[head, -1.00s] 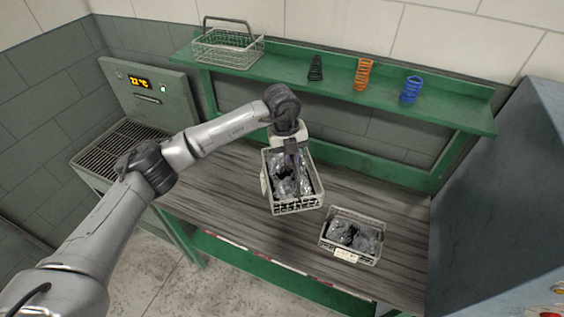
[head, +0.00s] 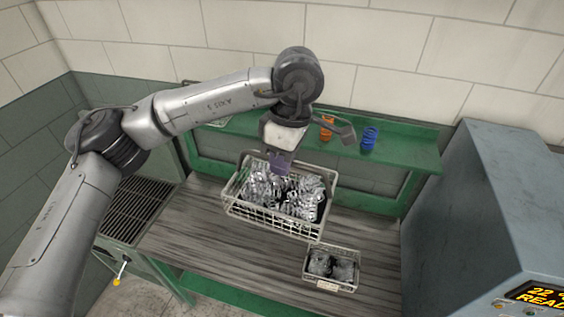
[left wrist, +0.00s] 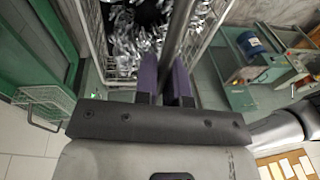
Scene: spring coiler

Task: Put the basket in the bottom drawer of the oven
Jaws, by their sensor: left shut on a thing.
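A wire basket (head: 268,224) full of shiny metal pieces hangs from my left gripper (head: 281,164), raised above the workbench. In the left wrist view, the purple fingers of my left gripper (left wrist: 165,80) are shut on the basket's dark handle (left wrist: 181,35), and the basket's wire side (left wrist: 93,38) shows beyond them. A grey-blue cabinet (head: 455,205) with a lit display reading "22" and "READ", likely the oven, stands at the right. Its bottom drawer is not visible. My right gripper is out of view.
A smaller filled basket (head: 343,286) sits on the bench top (head: 190,232). Behind is a green shelf (head: 408,154) with an orange spring (head: 327,124) and a blue spring (head: 369,137). A grated unit (head: 138,206) stands at left. The bench's left part is clear.

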